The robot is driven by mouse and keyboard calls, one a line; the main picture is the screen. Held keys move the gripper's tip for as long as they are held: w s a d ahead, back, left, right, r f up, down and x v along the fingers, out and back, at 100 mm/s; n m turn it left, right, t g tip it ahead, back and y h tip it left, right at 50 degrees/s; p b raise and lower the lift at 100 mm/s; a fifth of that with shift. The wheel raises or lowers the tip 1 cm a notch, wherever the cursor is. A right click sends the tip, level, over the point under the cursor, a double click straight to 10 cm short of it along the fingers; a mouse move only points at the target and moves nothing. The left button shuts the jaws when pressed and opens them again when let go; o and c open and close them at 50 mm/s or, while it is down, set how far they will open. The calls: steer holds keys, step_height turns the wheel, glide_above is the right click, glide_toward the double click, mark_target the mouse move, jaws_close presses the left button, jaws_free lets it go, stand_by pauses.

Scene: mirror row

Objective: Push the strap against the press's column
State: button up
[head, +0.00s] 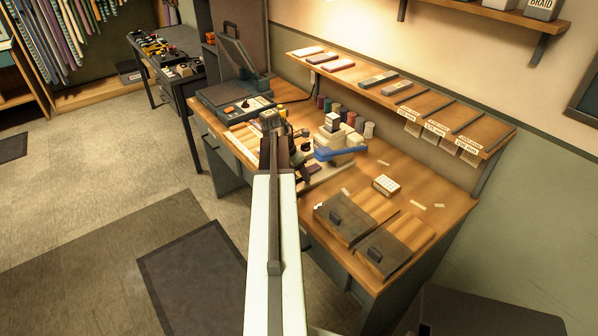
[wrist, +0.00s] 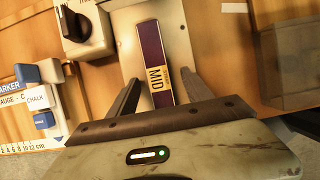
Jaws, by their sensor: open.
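The strap (wrist: 150,50) is dark purple with a yellow MID label and lies lengthwise on a pale metal plate (wrist: 126,30) in the wrist view. My gripper (wrist: 160,78) is open, with one dark finger on each side of the strap's near, labelled end. I cannot tell whether the fingers touch it. The strap's near tip is hidden by the gripper body. In the head view the press (head: 336,140) is beige with a blue lever (head: 340,153), just right of my arm's end. The press's column cannot be made out in the wrist view.
A dial box (wrist: 82,28) stands left of the plate. Marker, gauge and chalk blocks (wrist: 38,97) and a ruler lie farther left. A grey container (wrist: 290,65) is at the right.

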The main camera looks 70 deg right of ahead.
mark_target(311, 168)
jaws_close()
steer(key=shift+s+d, duration=0.4)
steer(key=shift+d, duration=0.3)
steer(key=shift+s+d, duration=0.45)
steer(key=shift+d, duration=0.3)
steer(key=shift+s+d, duration=0.4)
steer(key=shift+d, duration=0.3)
jaws_free()
steer(key=shift+r, duration=0.1)
steer(key=p+v, duration=0.7)
steer(key=shift+a+r, duration=0.2)
steer(key=shift+r, duration=0.2)
steer(key=shift+f, duration=0.15)
